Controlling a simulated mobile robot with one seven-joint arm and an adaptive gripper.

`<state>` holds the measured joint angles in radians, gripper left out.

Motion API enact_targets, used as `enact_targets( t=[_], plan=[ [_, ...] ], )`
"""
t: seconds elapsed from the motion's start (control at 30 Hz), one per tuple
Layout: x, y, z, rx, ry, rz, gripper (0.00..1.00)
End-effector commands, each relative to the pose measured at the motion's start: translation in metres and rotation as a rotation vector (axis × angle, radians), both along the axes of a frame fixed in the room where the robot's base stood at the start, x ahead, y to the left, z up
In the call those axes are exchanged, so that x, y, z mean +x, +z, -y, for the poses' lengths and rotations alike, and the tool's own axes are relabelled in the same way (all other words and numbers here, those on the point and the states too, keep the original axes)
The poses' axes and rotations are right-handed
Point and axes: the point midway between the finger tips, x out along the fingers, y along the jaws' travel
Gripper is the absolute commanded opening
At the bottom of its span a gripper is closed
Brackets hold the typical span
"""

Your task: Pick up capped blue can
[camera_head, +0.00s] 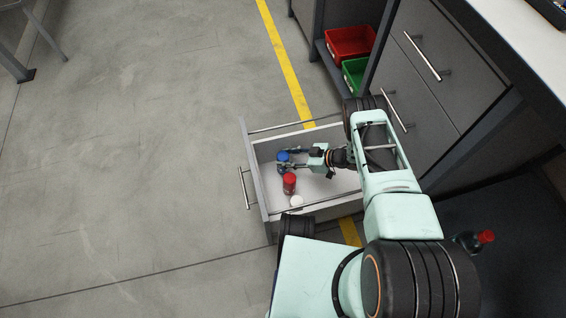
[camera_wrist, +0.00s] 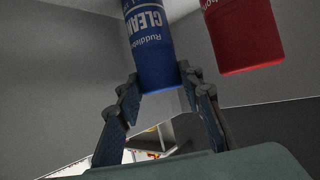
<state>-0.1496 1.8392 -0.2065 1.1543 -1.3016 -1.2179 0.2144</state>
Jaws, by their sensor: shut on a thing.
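The capped blue can (camera_head: 283,157) is in the open drawer, near the drawer's front wall. In the wrist view the blue can (camera_wrist: 151,45) carries white lettering, and its cap end is out of the picture. My gripper (camera_head: 284,162) reaches into the drawer with its fingers on either side of the can. In the wrist view the fingers (camera_wrist: 160,88) close against both sides of the blue can near one end. Whether the can is clear of the drawer floor cannot be told.
A red can (camera_head: 289,183) stands beside the blue can, close to my gripper; it also shows in the wrist view (camera_wrist: 243,35). A white round item (camera_head: 296,202) is in the drawer (camera_head: 262,190). Red (camera_head: 350,42) and green (camera_head: 354,75) bins sit on a shelf behind.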

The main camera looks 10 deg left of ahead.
Motion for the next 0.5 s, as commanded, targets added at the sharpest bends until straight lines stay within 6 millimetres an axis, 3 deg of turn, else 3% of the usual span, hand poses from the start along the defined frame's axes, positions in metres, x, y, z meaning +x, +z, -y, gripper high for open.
enact_targets(
  t=[0.13,0.5],
  plan=[
    [0.0002,0.0000,0.0001,0.000,0.000,0.000,0.00],
    [0.0011,0.0067,-0.0002,0.001,0.000,0.001,0.00]
  ],
)
